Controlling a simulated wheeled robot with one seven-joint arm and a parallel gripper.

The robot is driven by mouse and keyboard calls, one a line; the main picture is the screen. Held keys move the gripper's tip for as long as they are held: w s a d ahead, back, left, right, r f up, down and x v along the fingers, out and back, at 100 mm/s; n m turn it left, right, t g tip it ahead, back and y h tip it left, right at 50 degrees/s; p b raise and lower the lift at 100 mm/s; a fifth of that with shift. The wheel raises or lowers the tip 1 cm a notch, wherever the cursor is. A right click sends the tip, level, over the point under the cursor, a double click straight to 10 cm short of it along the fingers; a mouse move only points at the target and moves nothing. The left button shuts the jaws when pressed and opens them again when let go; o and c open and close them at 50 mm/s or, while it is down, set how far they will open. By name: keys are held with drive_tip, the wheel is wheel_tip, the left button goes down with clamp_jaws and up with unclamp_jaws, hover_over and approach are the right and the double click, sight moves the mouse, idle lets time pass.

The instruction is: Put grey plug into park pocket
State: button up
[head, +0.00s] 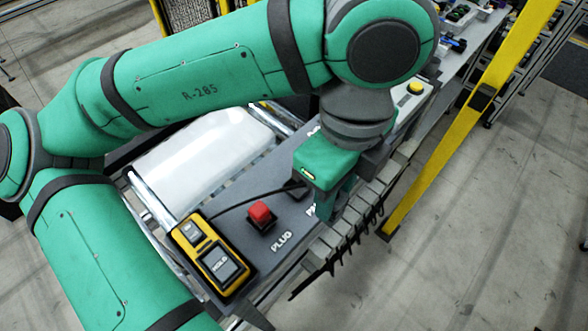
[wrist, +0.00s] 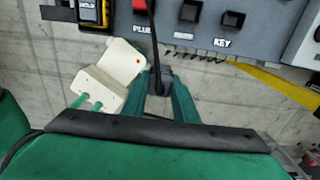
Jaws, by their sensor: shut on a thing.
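My gripper (wrist: 160,84) is shut on the dark grey plug (wrist: 160,78), seen between its green fingers in the wrist view. A black cable runs down to the plug. In the head view my gripper (head: 328,205) hangs by the panel's front edge, and its body hides the plug. The grey panel (head: 280,215) carries a red block (head: 260,213) beside the PLUG label. In the wrist view two square dark pockets (wrist: 190,10) (wrist: 232,19) show, the right one above the KEY label. The park label is not readable; part of a label beginning with P shows beside my gripper in the head view.
A yellow handset marked HOLD (head: 215,255) lies at the panel's left. A cream block with an orange dot (wrist: 125,58) stands left of my fingers. Grey finned pieces (head: 350,222) line the front edge. A yellow post (head: 450,155) rises at right.

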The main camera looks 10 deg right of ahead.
drive_tip(key=w+f, duration=0.4)
drive_tip(key=w+a+f, duration=0.1)
drive_tip(key=w+f, duration=0.3)
drive_tip(key=w+a+f, duration=0.1)
drive_tip(key=w+f, duration=0.3)
drive_tip(key=w, duration=0.1)
drive_tip(key=shift+w+f, duration=0.1)
drive_tip(key=shift+f, duration=0.3)
drive_tip(key=o, duration=1.1)
wheel_tip(320, 180, up, 12)
drive_tip(key=shift+r, duration=0.1)
